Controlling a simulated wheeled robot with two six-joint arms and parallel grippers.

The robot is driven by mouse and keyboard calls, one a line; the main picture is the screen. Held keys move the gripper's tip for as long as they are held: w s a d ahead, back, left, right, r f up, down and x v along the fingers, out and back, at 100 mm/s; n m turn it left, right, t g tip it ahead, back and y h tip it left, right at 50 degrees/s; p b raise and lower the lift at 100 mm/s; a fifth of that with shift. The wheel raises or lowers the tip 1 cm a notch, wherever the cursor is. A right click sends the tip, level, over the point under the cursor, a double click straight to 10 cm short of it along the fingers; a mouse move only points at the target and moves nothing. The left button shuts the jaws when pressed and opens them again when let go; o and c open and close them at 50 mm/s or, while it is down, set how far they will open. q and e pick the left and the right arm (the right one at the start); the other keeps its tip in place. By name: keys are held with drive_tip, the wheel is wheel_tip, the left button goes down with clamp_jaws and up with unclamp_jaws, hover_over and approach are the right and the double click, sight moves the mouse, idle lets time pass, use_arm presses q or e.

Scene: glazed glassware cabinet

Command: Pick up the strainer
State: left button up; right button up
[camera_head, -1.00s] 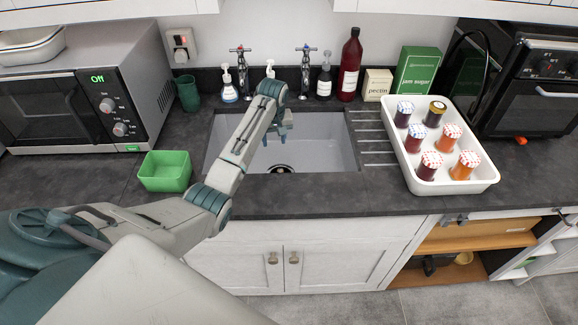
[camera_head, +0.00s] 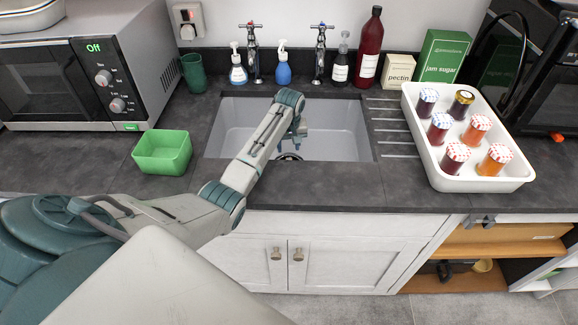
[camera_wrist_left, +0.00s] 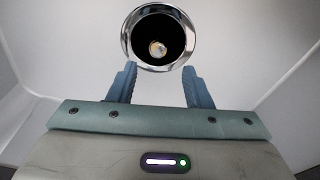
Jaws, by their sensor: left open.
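A round chrome-rimmed fitting (camera_wrist_left: 158,7) with a dark centre and a small pale round piece inside lies in the sink floor. The strainer appears to be here, but I cannot separate it from the drain. In the head view the fitting (camera_head: 289,157) is partly hidden by my left gripper. My left gripper (camera_head: 289,143) hangs inside the sink (camera_head: 340,142), above the fitting. In the left wrist view its two blue fingers (camera_wrist_left: 159,72) are apart and empty, with the fitting just beyond their tips. My right gripper is not in view.
Sink walls surround my left gripper. Taps (camera_head: 319,55) and bottles stand behind the sink. A green tub (camera_head: 163,152) is to its left, and a white tray (camera_head: 505,183) of jam jars to its right. The front counter strip (camera_head: 340,190) is clear.

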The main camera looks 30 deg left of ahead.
sight(289, 158)
use_arm(q)
drive_tip(key=shift+w+a+f+p, duration=0.1)
drive_tip(key=shift+w+f+p, duration=0.1)
drive_tip(key=shift+f, duration=1.05)
drive_tip(key=shift+w+f+p, duration=0.1)
drive_tip(key=shift+f+p, duration=0.1)
drive_tip(key=shift+f, duration=1.05)
drive_tip(key=shift+w+a+f+p, duration=0.1)
drive_tip(key=shift+f+p, duration=0.1)
drive_tip(key=shift+f, duration=1.05)
clamp_jaws()
drive_tip(key=shift+r, duration=0.1)
